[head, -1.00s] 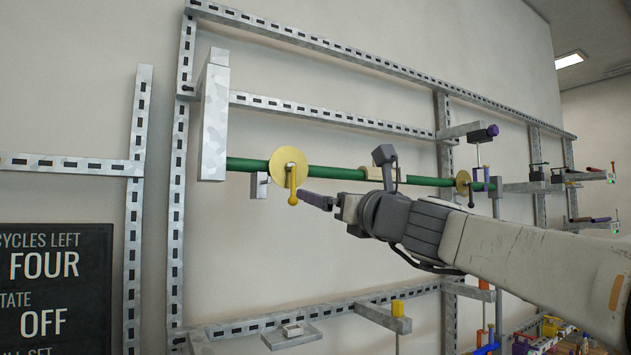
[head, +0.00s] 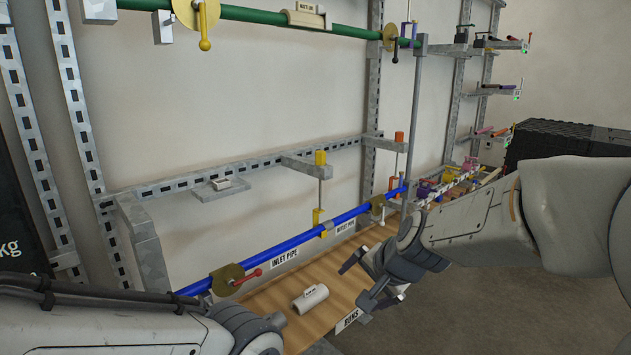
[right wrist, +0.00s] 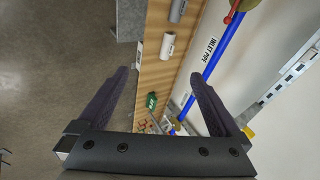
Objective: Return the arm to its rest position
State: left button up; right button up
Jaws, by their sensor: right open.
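My right gripper (head: 366,282) is open and empty. In the head view it hangs in front of the wooden bench top, its arm coming in from the right. The right wrist view shows its two dark fingers (right wrist: 158,100) spread wide with nothing between them. My left arm (head: 110,325) lies along the bottom left of the head view; its gripper jaws are out of the picture.
A blue pipe (head: 290,243) with valves runs above a wooden bench (head: 270,300). A white cylinder (head: 311,298) lies on the bench near my right gripper. A green pipe (head: 260,15) crosses above. Open floor (head: 480,310) lies at the right.

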jog(key=s+d+f+n+g+h, duration=0.35)
jog(key=s+d+f+n, duration=0.6)
jog(key=s+f, duration=0.35)
jog(key=s+a+r+n+g, duration=0.1)
jog(key=s+a+r+n, duration=0.2)
jog(key=s+a, duration=0.4)
jog(key=s+a+r+n+g+y, duration=0.1)
jog(key=s+a+r+n+g, duration=0.1)
jog(key=s+a, duration=0.4)
notch_tip(320, 180, up, 2)
jog(key=shift+s+a+r+n, duration=0.25)
jog(key=shift+s+a+n, duration=0.1)
jog(key=shift+s+n, duration=0.45)
